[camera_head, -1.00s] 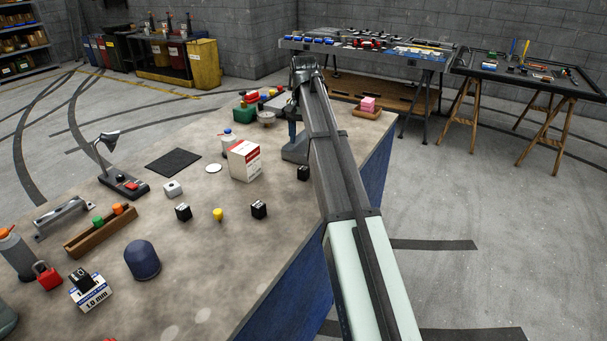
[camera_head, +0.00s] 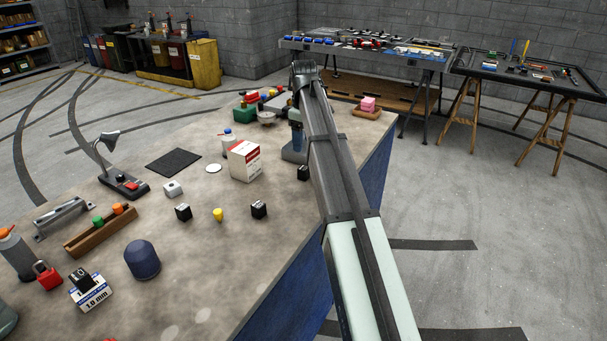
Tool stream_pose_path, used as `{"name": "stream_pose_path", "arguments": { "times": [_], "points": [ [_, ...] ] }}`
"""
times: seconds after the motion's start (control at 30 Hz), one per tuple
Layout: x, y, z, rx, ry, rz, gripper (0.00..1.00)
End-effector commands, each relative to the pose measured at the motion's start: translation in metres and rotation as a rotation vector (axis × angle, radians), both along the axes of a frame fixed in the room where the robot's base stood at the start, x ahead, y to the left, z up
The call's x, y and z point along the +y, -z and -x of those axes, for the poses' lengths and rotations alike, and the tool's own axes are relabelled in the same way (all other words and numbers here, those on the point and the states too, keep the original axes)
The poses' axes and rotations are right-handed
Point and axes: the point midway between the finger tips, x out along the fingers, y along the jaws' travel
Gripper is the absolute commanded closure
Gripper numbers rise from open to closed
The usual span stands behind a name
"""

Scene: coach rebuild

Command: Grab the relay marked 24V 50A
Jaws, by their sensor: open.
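Several small black relay-like blocks are on the workbench. One (camera_head: 183,212) stands left of a yellow knob, one (camera_head: 258,209) stands right of it, and one (camera_head: 303,173) is close beside my arm. Another (camera_head: 81,279) sits on a blue and white box at the lower left. Their markings are too small to read, so I cannot tell which is 24V 50A. My gripper (camera_head: 297,107) is at the far end of my arm, over the back right of the bench, beyond these blocks. It is open; its fingers are small, dark and partly hidden.
A bluish-grey upright thing (camera_head: 294,152) stands below my gripper, partly hidden by my arm. A red and white carton (camera_head: 244,161) is left of it. The yellow knob (camera_head: 218,214), a dark blue dome (camera_head: 142,260) and a wooden tray (camera_head: 92,238) are nearer. The front middle bench is clear.

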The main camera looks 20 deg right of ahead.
Motion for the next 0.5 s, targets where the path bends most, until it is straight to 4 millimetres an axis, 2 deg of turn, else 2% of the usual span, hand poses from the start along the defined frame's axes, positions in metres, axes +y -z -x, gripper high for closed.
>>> {"name": "stream_pose_path", "arguments": {
  "times": [0.3, 0.5],
  "points": [
    [0.0, 0.054, 0.001, 0.001, 0.003, 0.0, 0.36],
    [0.0, 0.071, 0.0, 0.0, 0.003, 0.0, 0.36]
  ]
}}
